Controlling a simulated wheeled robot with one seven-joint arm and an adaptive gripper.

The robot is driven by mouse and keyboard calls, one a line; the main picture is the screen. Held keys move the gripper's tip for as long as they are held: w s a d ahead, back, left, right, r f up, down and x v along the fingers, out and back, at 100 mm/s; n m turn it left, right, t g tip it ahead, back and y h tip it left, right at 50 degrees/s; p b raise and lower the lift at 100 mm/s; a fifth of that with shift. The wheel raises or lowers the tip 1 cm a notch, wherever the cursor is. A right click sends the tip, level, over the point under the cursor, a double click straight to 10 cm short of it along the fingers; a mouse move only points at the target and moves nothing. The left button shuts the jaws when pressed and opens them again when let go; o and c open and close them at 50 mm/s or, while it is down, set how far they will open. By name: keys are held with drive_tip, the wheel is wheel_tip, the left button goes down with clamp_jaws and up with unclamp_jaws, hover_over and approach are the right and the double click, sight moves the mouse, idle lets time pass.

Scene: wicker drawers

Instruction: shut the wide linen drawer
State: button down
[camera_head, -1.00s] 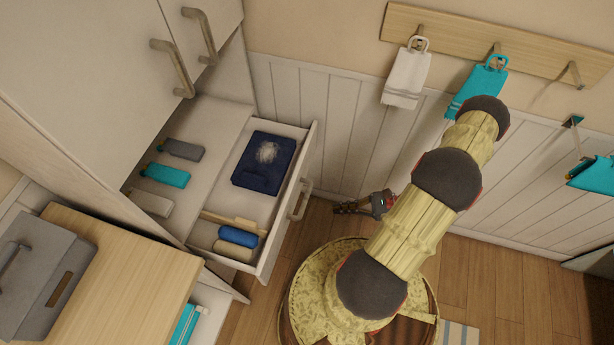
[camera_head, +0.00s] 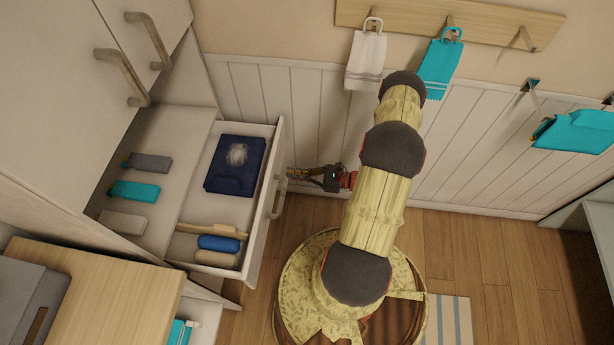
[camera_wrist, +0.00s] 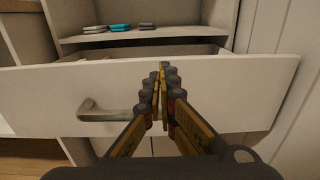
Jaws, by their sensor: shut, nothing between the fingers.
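The wide linen drawer (camera_head: 260,215) stands pulled out from the white cabinet in the head view. It holds a dark blue folded cloth (camera_head: 236,165), a blue roll (camera_head: 219,243), a beige roll (camera_head: 216,258) and a wooden-backed item (camera_head: 212,230). Its front panel (camera_wrist: 40,95) spans the wrist view, with a metal handle (camera_wrist: 107,112) left of my fingers. My gripper (camera_head: 292,173) is shut and empty, pointing at the drawer front near the handle's upper end. In the wrist view my gripper (camera_wrist: 163,75) covers part of the panel; I cannot tell whether it touches.
A shelf (camera_head: 172,190) above the drawer's back holds grey, teal and white folded items. A wooden counter (camera_head: 95,300) stands at lower left. The panelled wall (camera_head: 480,150) is close behind my arm, with towels (camera_head: 367,60) on hooks.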

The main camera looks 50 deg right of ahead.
sight(272, 171)
drive_tip(key=shift+b+x, duration=0.5)
drive_tip(key=shift+x, duration=1.95)
drive_tip(key=shift+w, duration=0.1)
